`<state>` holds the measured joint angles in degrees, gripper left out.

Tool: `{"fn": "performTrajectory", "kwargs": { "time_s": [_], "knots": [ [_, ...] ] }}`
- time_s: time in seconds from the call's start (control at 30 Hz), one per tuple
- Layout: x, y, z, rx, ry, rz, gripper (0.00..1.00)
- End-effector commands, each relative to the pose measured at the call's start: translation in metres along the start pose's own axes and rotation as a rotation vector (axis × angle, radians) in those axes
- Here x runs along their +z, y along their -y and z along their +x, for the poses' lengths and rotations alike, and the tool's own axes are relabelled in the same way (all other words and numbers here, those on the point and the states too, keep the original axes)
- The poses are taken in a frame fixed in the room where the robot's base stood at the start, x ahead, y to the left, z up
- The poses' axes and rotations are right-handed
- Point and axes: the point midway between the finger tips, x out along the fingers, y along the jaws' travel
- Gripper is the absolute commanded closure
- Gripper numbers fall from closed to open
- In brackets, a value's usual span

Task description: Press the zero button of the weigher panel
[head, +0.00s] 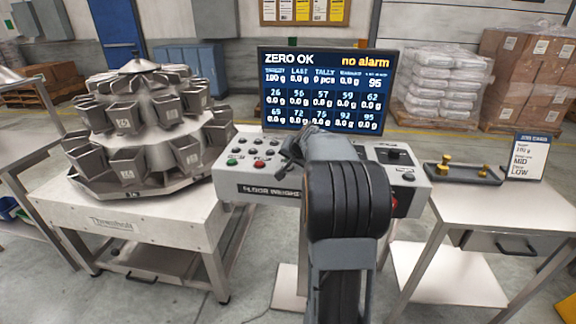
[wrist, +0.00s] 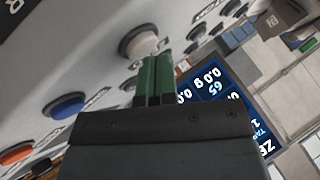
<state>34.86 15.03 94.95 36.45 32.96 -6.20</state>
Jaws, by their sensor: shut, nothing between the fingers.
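The weigher panel (head: 262,189) is a grey console with rows of small round buttons on its left part, including a green and a red one. Its screen (head: 327,88) reads "ZERO OK" and "no alarm". My gripper (head: 287,152) is over the middle of the panel, and my arm hides part of the panel behind it. In the wrist view its green fingers (wrist: 157,62) are shut and empty, with their tips close to a pale round button (wrist: 138,42). I cannot tell whether they touch it. The button labels are too small or turned to read.
In the wrist view a blue button (wrist: 63,106) and an orange button (wrist: 16,154) lie to the left. A multihead weigher (head: 140,130) stands left of the panel. A side table (head: 500,207) at right holds a dark tray (head: 462,177) and a sign (head: 528,157).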

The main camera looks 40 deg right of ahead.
Motion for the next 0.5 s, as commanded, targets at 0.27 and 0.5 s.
{"fn": "performTrajectory", "kwargs": {
  "time_s": [0.27, 0.5],
  "knots": [
    [-0.0062, 0.006, -0.0082, 0.0, -0.001, 0.0, 1.0],
    [-0.006, 0.0059, -0.0079, -0.001, -0.002, 0.0, 1.0]
  ]
}}
